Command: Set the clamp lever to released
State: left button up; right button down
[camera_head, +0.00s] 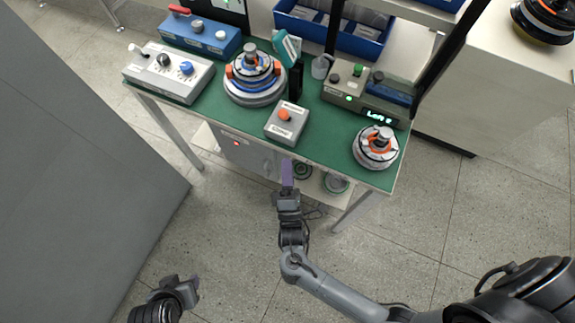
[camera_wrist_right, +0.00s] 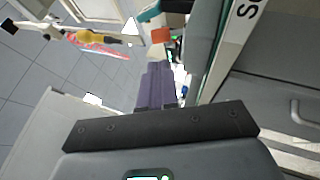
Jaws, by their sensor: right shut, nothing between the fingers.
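I cannot tell for sure which part is the clamp lever. A red handle (camera_head: 179,9) sits on a blue box (camera_head: 203,37) at the back left of the green bench. A white-tipped lever (camera_head: 135,49) stands at the left end of a light grey control box (camera_head: 170,72). My right gripper (camera_head: 287,172) is shut and empty, in front of the bench's front edge; its purple fingers (camera_wrist_right: 157,88) lie together in the right wrist view. My left gripper (camera_head: 190,285) is low at the bottom left, away from the bench; its fingers are unclear.
The green bench (camera_head: 225,118) holds a large hub motor (camera_head: 255,80), a grey box with an orange button (camera_head: 286,124), a smaller hub motor (camera_head: 376,149) and a display box (camera_head: 360,98). Dark upright posts rise behind. A grey panel (camera_head: 70,170) stands left. Floor in front is clear.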

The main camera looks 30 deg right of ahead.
aim_at(285, 138)
jog(key=x, duration=1)
jog(key=shift+w, duration=0.3)
